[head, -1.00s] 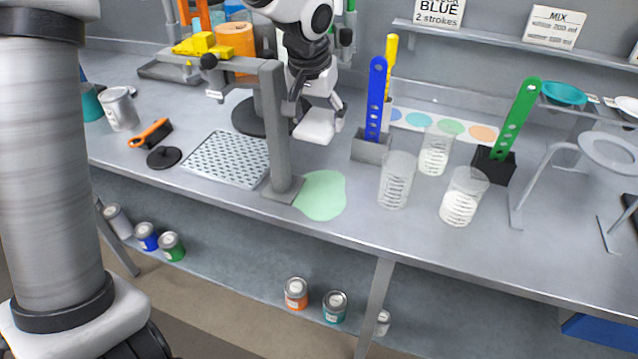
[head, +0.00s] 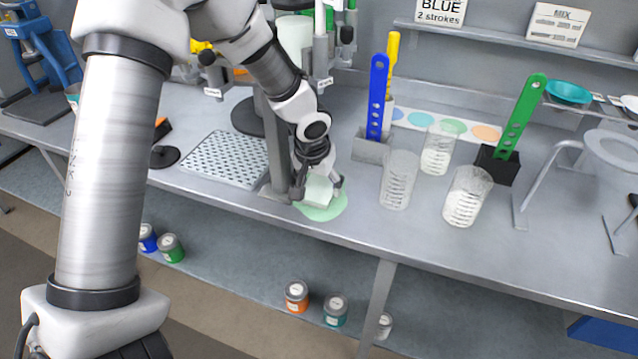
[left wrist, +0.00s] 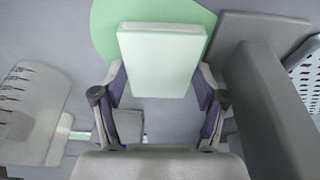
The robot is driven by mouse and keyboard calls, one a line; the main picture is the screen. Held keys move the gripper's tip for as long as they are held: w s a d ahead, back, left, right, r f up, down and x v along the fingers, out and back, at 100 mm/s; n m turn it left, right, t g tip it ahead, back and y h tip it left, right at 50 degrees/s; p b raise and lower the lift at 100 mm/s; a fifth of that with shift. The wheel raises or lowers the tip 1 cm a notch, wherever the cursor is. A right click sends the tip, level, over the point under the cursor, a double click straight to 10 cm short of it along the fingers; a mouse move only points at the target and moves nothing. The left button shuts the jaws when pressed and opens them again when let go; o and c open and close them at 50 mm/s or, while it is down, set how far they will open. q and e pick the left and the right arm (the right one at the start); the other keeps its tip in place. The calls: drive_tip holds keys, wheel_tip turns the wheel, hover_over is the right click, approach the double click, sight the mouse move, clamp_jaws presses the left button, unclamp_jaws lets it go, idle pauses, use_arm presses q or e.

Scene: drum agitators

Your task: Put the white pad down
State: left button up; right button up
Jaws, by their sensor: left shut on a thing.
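The white pad (head: 317,192) is between the fingers of my left gripper (head: 318,186), which is shut on it. In the left wrist view the pad (left wrist: 160,60) shows a pale green tint on its face and sits between the two fingertips of the gripper (left wrist: 158,88). The pad is over the green spill (head: 332,206) on the bench. The spill shows past the pad's edges in the wrist view (left wrist: 110,30). I cannot tell whether the pad touches the bench. My right gripper is not in view.
A grey post (head: 277,150) on a flat base stands close beside the gripper. A perforated plate (head: 225,158) lies left of it. Clear beakers (head: 398,180) and a holder with a blue paddle (head: 377,100) stand to the right. The bench front edge is near the spill.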

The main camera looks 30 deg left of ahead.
sight(313, 198)
use_arm(q)
drive_tip(key=shift+f+b, duration=0.2)
drive_tip(key=shift+b, duration=0.1)
drive_tip(key=o, duration=0.9)
drive_tip(key=shift+r, duration=0.15)
drive_tip(key=shift+r+p, duration=0.25)
drive_tip(key=shift+p, duration=0.25)
drive_tip(key=v, duration=1.1)
drive_tip(key=shift+s+r, duration=0.1)
drive_tip(key=shift+r, duration=0.3)
idle(1.2)
